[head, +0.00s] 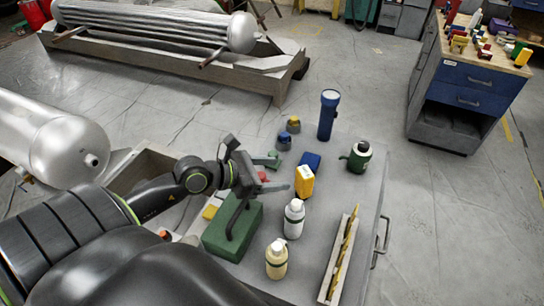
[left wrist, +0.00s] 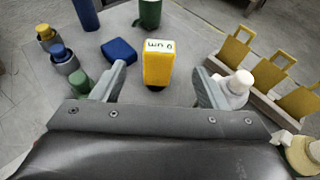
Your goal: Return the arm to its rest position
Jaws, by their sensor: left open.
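My left arm reaches in from the left in the head view, with its gripper (head: 277,173) above the grey cabinet top (head: 295,262). The jaws are open with nothing between them. A yellow block (head: 305,182) with a white label stands just beyond the fingertips. In the left wrist view the two fingers (left wrist: 160,84) are spread wide, and the yellow block (left wrist: 158,62) is seen ahead through the gap. I cannot tell the exact distance to it. My right gripper is not in view.
Near the gripper are a green toolbox (head: 232,232), white bottle (head: 294,218), cream bottle (head: 276,260), blue block (head: 311,161), green canister (head: 358,157) and blue flashlight (head: 328,115). A narrow rack (head: 336,262) stands right. A silver tank (head: 50,140) is left.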

